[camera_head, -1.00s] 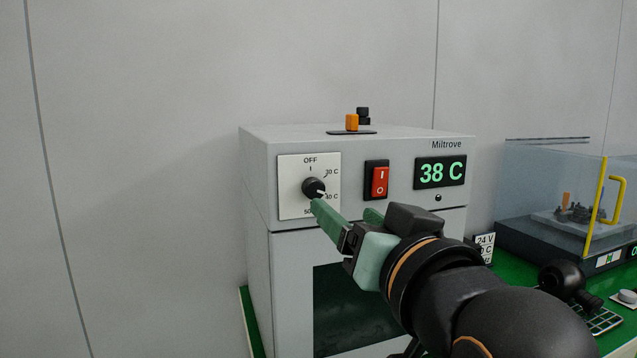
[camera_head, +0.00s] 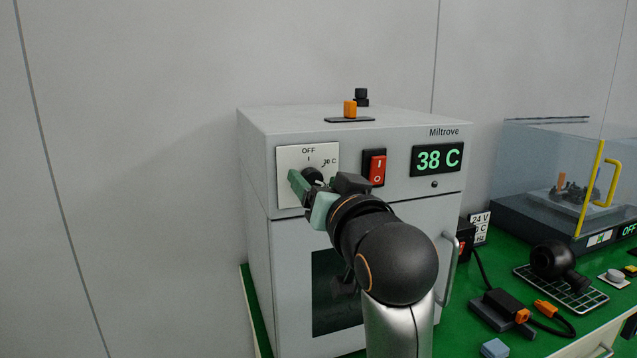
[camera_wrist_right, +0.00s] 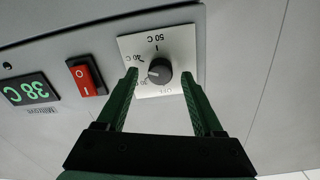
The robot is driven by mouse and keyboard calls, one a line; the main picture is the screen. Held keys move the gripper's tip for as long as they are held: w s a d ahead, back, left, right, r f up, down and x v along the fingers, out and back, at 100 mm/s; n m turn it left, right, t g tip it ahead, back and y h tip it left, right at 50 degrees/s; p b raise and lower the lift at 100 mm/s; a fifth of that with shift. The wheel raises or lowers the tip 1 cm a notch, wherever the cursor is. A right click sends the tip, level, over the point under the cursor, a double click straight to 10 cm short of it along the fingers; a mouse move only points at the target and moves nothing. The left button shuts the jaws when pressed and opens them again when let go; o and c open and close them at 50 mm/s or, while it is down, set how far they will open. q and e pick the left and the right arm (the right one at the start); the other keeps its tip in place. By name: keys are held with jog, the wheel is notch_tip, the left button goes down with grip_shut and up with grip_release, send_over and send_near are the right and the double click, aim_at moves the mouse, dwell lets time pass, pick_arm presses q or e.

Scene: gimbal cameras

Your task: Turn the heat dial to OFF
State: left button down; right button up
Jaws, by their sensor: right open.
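The heat dial is a round black knob (camera_head: 313,175) on a white plate (camera_head: 290,158) at the upper left of the grey oven front. In the wrist view the knob (camera_wrist_right: 160,70) shows whole, its white mark pointing left, on the 40 C and 30 C side, with OFF at the bottom. My right gripper (camera_head: 316,180) is open at the dial. In the wrist view its green fingers (camera_wrist_right: 159,76) stand either side of the knob, with gaps between. In the head view it hides the plate's lower part. My left gripper is out of view.
A red rocker switch (camera_head: 377,168) and a display reading 38 C (camera_head: 437,159) sit right of the dial. The oven door handle (camera_head: 449,268) is below.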

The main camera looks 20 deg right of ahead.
jog(key=shift+c, duration=0.2)
grip_shut()
dwell(0.3)
